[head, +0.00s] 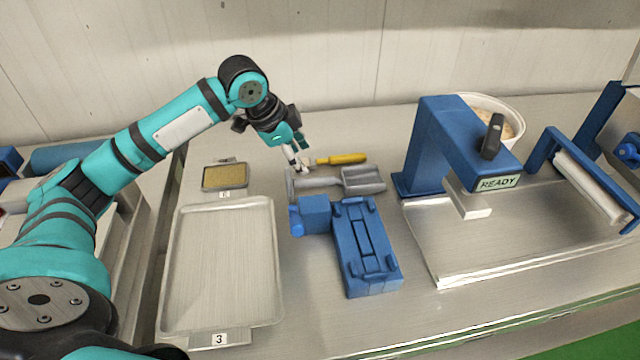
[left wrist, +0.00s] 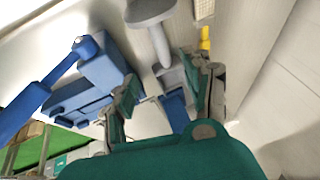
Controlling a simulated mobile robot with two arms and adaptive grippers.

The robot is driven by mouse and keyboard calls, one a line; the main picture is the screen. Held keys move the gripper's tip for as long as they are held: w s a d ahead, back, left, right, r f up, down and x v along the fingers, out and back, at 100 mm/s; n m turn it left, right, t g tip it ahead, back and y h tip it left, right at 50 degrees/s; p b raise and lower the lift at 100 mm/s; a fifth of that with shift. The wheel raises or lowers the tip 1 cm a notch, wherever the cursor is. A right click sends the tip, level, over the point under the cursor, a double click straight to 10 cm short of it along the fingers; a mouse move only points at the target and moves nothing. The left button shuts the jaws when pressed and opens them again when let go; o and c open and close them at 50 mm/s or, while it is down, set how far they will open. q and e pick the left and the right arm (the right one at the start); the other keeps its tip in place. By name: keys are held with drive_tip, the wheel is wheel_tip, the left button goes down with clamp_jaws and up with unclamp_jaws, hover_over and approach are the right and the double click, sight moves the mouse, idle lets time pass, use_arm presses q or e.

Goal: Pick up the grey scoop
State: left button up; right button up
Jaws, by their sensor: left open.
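The grey scoop (head: 362,180) lies on the steel table behind the blue fixture. Its broad end is on the right, and a grey handle runs left to another grey end piece. My left gripper (head: 298,160) is open, tilted downward, just above and behind the scoop's left part. In the left wrist view the grey handle (left wrist: 161,46) runs between and beyond the open fingers (left wrist: 160,73), with nothing gripped. Whether a finger touches the scoop cannot be told. My right gripper is not in view.
A yellow-handled tool (head: 345,159) lies close behind the scoop. The blue fixture (head: 365,245) stands in front. An empty metal tray (head: 218,265) and a small tan-filled dish (head: 225,177) are left. A blue machine reading READY (head: 445,140) stands right, with a bowl (head: 510,107) behind.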

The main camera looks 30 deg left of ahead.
sight(320, 179)
use_arm(q)
drive_tip(key=x, duration=0.7)
drive_tip(key=shift+w+f+p, duration=0.15)
drive_tip(key=shift+f+p, duration=0.05)
drive_tip(key=shift+p, duration=0.15)
drive_tip(key=x, duration=0.2)
drive_tip(key=p+x, duration=0.1)
drive_tip(key=x, duration=0.1)
drive_tip(key=shift+w+d+f, duration=0.15)
drive_tip(key=shift+w+d, duration=0.1)
drive_tip(key=shift+w, duration=0.1)
drive_tip(key=shift+w+f, duration=0.2)
drive_tip(key=shift+f, duration=0.2)
clamp_jaws()
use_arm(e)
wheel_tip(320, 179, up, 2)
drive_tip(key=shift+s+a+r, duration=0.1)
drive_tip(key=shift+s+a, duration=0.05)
